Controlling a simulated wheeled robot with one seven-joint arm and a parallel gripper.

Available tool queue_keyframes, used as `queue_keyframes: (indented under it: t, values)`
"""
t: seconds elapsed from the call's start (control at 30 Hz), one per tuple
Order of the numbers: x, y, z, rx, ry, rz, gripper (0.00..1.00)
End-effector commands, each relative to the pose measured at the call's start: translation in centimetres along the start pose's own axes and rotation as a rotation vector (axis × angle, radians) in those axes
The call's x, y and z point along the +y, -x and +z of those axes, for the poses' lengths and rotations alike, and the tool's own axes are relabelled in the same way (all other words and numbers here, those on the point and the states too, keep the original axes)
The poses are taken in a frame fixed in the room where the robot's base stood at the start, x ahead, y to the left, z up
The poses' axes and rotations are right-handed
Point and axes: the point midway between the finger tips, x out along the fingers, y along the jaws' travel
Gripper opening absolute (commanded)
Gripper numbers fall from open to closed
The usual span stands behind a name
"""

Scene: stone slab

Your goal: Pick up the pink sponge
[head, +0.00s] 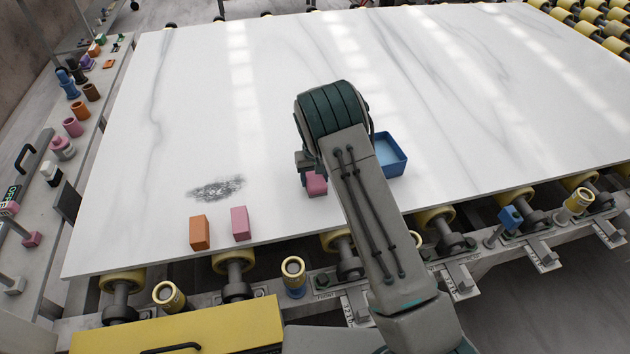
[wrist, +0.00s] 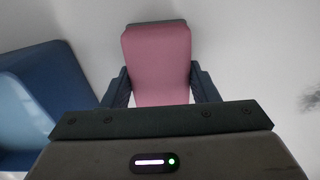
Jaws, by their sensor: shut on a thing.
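The pink sponge (wrist: 157,62) is a pink block with a dark grey far end in the wrist view. My gripper (wrist: 160,88) is shut on it, with one dark finger against each side. In the head view the sponge (head: 317,184) shows just below my gripper (head: 308,172), partly hidden by my arm. It is over the white slab (head: 250,130), near the slab's front edge. I cannot tell whether it touches the slab.
A blue bin (head: 391,155) stands right of the gripper, partly behind my arm. An orange block (head: 199,233) and another pink block (head: 240,223) stand to the left near the front edge. A dark smudge (head: 216,188) marks the slab. The slab's far part is clear.

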Motion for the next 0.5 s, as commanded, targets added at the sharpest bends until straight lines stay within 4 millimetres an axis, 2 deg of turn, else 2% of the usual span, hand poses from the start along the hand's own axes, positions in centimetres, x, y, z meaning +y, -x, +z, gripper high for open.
queue_keyframes:
  t: [0.27, 0.5]
  values:
    - [0.0, 0.2, 0.0, 0.001, 0.0, 0.0, 0.32]
    - [0.0, 2.2, -0.1, 0.004, 0.0, -0.001, 0.32]
